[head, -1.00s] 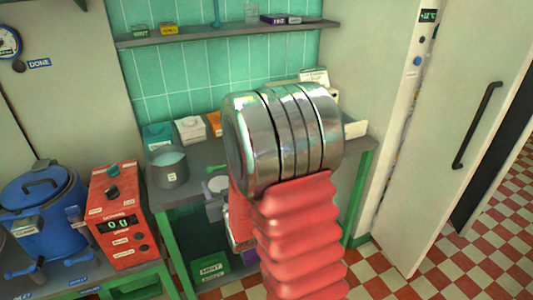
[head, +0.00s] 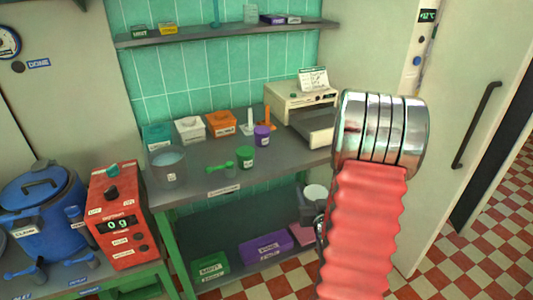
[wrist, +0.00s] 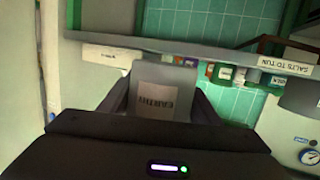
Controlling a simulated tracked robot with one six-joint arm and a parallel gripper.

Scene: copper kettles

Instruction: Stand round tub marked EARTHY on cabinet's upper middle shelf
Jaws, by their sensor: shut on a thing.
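In the wrist view my gripper (wrist: 160,104) is shut on a pale grey tub (wrist: 166,77), with one dark finger on each side. The tub's label shows upside down and appears to read EARTHY. In the head view the tub's pale round top (head: 315,191) shows just left of my red arm sleeve, and the sleeve hides most of my gripper. A tall white cabinet (head: 450,120) stands at the right, with a black handle and a temperature display. Its front looks shut, and no inner shelves show.
A grey worktable (head: 205,180) holds a glass jar (head: 167,167), several small boxes, a green tub (head: 245,158), a purple tub (head: 262,136) and a cream machine (head: 300,100). Checkered floor (head: 490,220) is clear at right.

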